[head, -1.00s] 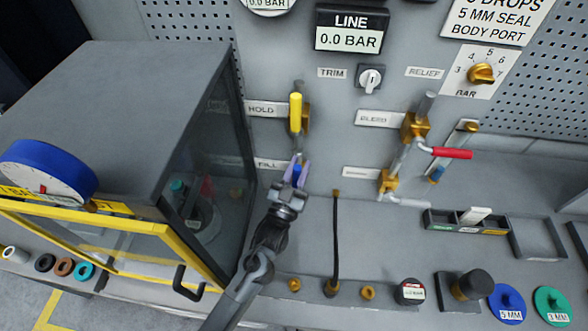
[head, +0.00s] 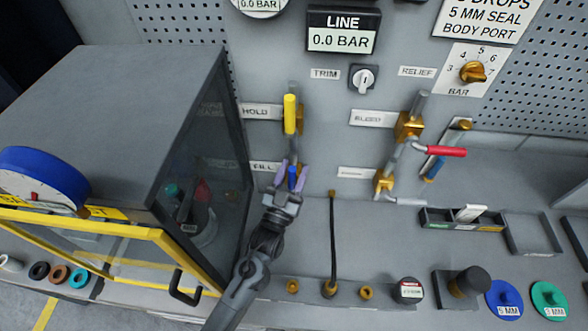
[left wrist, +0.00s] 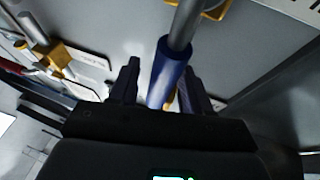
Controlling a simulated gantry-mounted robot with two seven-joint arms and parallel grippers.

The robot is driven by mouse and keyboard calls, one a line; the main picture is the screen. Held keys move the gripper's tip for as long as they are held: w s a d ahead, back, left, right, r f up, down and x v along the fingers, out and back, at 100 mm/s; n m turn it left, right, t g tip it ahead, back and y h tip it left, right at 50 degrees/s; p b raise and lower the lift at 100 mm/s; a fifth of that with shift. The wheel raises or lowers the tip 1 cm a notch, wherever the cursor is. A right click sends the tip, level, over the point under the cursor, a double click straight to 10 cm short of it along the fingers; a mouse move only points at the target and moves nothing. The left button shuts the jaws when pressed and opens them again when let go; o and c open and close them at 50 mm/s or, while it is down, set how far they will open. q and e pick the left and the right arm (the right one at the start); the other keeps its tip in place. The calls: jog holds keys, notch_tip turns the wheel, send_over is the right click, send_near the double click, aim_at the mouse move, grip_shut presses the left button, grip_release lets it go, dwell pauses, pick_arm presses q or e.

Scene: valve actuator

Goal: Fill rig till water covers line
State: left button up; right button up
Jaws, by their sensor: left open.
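The fill valve's blue handle (head: 292,178) is below the yellow hold handle (head: 290,114) on the grey panel. My left gripper (head: 291,176) is open with a finger on each side of the blue handle. In the left wrist view, the blue handle (left wrist: 169,72) lies between the two dark fingers (left wrist: 160,88); I cannot tell whether either finger touches it. The line readout (head: 342,39) shows 0.0 BAR. No water level or fill line can be made out. My right gripper is not in view.
A grey cabinet (head: 110,110) with a yellow-framed door stands close left of my arm. A red bleed handle (head: 445,151) sticks out at right. A thin black upright hose (head: 333,245) stands just right of my gripper. Seals, plugs and trays line the bench.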

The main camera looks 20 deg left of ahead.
pick_arm(q)
jog(key=b+v, duration=0.1)
jog(key=v, duration=0.9)
jog(key=shift+s+r, duration=0.1)
jog(key=shift+s, duration=0.05)
